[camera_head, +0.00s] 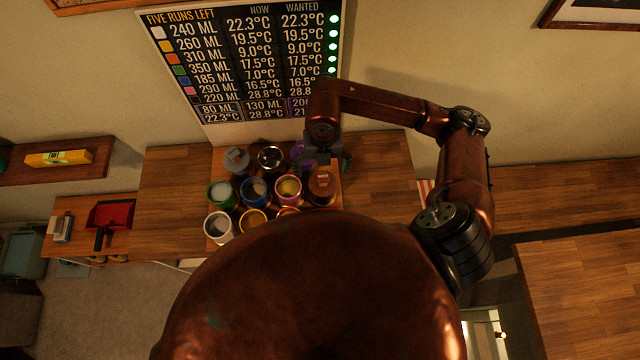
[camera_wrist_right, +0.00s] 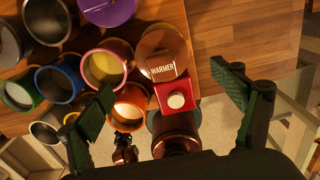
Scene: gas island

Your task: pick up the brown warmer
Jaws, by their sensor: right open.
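The brown warmer (camera_head: 322,188) is a round brown container with a lid, at the right end of the group of cups on the wooden counter in the head view. In the right wrist view its brown top (camera_wrist_right: 162,52) reads WARMER. My right gripper (camera_head: 325,158) hangs above the counter by the warmer in the head view. In the right wrist view its two green fingers (camera_wrist_right: 166,84) are spread wide and empty, with the warmer seen beyond and between the tips. I cannot tell its exact height above the warmer. My left gripper is not in view.
Several coloured cups (camera_head: 254,190) stand close to the left of the warmer. A red block with a white round button (camera_wrist_right: 175,99) is beside it in the right wrist view. A temperature board (camera_head: 245,65) stands behind. The counter (camera_head: 385,170) is clear to the right.

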